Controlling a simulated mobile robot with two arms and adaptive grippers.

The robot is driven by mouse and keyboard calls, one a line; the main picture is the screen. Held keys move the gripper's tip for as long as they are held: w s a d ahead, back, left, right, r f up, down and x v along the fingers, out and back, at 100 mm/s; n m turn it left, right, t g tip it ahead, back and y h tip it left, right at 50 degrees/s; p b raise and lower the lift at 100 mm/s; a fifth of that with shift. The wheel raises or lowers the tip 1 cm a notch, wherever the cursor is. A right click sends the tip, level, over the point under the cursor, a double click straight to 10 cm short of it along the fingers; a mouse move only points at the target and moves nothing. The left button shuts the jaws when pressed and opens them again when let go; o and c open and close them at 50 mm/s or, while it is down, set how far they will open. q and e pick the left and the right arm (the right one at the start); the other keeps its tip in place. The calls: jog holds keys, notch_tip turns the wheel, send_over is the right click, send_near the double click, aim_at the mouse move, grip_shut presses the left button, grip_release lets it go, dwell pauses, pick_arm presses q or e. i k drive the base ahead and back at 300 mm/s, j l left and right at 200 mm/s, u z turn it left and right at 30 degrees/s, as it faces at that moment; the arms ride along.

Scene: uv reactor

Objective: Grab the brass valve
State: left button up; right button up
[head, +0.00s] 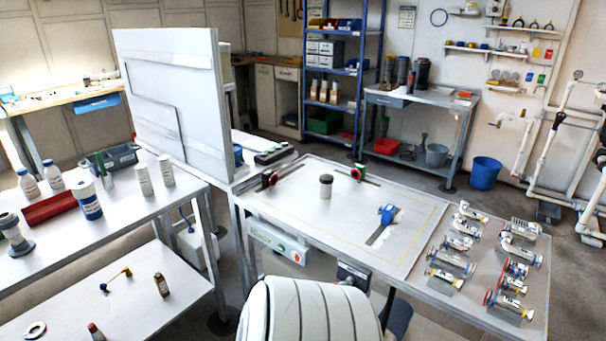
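A small brass-coloured piece with a dark end (116,279) lies on the lower shelf of the left table; it is too small to tell whether it is the brass valve. Several silvery valve assemblies stand in rows on the right end of the middle workbench, among them one with a red handwheel (508,306) and one with a yellow part (445,278). None of these looks clearly brass at this size. Neither of my grippers shows in the head view.
The workbench (310,222) holds a grey-topped cylinder (326,187), a blue clamp-like part (388,213) and red-and-black fixtures (269,179). A tall white panel (178,105) stands behind the left table (120,225), which carries bottles and a red tray (50,208). A blue bucket (485,173) stands behind.

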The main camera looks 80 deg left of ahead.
aim_at(128, 273)
jog(key=u, duration=4.5)
jog(key=i+l+u, duration=0.1)
jog(key=u, duration=0.3)
jog(key=i+l+u, duration=0.1)
jog(key=u, duration=0.25)
